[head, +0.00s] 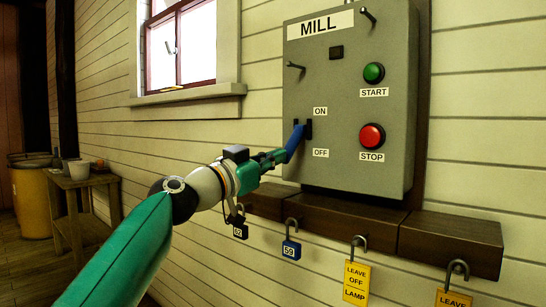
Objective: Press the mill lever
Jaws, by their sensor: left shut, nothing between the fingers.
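The mill lever (295,142) has a blue handle and sits in a dark slot on the grey MILL panel (342,185). It slants down and to the left out of the slot, between the ON label (320,111) and the OFF label (321,153). My left gripper (283,154) is shut and empty, with its fingertips at the lower end of the blue handle. I cannot tell whether they touch it. My right gripper is not in view.
A green START button (374,72) and a red STOP button (372,136) are right of the lever. Below the panel is a wooden ledge (345,218) with hanging padlocks and yellow tags (356,282). A window, small table (80,181) and yellow barrel (30,200) stand left.

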